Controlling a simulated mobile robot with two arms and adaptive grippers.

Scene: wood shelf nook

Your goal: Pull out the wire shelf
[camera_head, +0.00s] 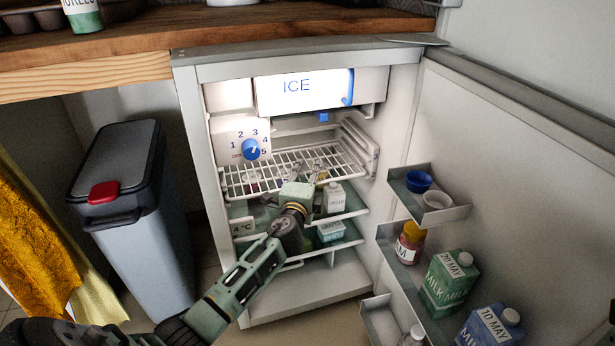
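The white wire shelf (255,181) sits level in the upper part of the open fridge, below the ICE compartment. My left gripper (309,170) reaches in from the lower left, at the right half of the shelf's front edge. Its fingers overlap the wires in the picture. They are small and pale, so I cannot tell whether they are open or shut on the front bar. My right gripper is not in view.
The fridge door (520,170) stands open at the right, its racks holding cartons, a jar and bowls. Cartons (334,197) stand on the shelf below the wire shelf. A grey bin (130,220) stands left of the fridge. A wooden counter (230,28) runs above.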

